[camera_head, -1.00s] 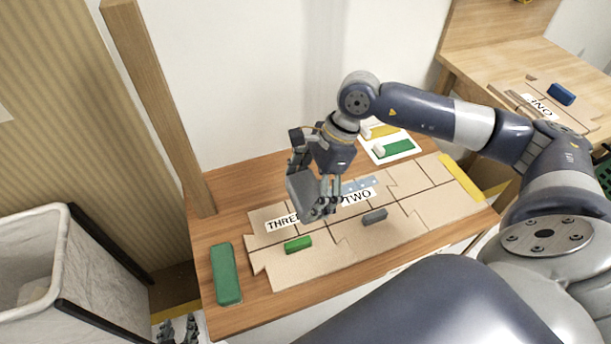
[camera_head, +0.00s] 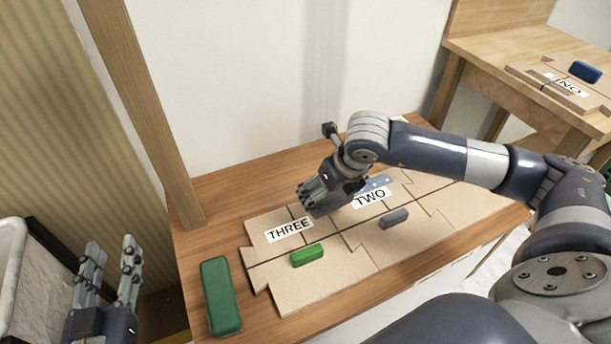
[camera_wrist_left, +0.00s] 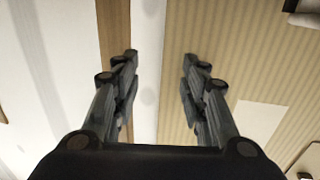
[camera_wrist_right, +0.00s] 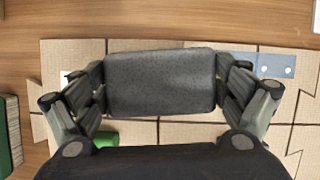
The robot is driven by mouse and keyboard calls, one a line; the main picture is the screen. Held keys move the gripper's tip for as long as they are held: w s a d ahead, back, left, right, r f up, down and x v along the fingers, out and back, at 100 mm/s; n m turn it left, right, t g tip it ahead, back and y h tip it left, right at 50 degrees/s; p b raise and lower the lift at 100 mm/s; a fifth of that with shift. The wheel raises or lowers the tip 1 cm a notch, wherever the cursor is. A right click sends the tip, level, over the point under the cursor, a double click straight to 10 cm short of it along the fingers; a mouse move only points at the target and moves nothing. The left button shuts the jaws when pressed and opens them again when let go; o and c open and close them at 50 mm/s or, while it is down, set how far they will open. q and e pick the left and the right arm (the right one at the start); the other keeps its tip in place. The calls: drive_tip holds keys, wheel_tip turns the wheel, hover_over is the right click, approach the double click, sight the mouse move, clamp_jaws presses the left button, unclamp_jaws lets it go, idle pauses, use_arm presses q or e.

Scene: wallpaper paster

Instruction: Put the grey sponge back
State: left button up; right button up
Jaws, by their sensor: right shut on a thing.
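The grey sponge (camera_wrist_right: 160,82) is a dark grey block between the fingers of my right gripper in the right wrist view. My right gripper (camera_head: 312,200) is shut on it, above the cardboard mat near the THREE and TWO labels. In the head view the sponge is mostly hidden by the fingers. A smaller grey block (camera_head: 394,218) lies on the mat right of the gripper. My left gripper (camera_head: 112,262) is open and empty, left of the table; its spread fingers also show in the left wrist view (camera_wrist_left: 160,85).
The cardboard mat (camera_head: 290,285) covers much of the wooden table (camera_head: 262,168). A small green block (camera_head: 308,255) lies on it. A large green block (camera_head: 221,296) lies at the table's left. A wooden post (camera_head: 140,110) rises behind. A second table (camera_head: 500,52) holds a blue block (camera_head: 585,72).

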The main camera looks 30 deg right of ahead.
use_arm(q)
drive_tip(key=shift+s+r, duration=0.1)
drive_tip(key=shift+r, duration=0.35)
use_arm(e)
drive_tip(key=shift+d, duration=0.1)
drive_tip(key=shift+w+f, duration=0.1)
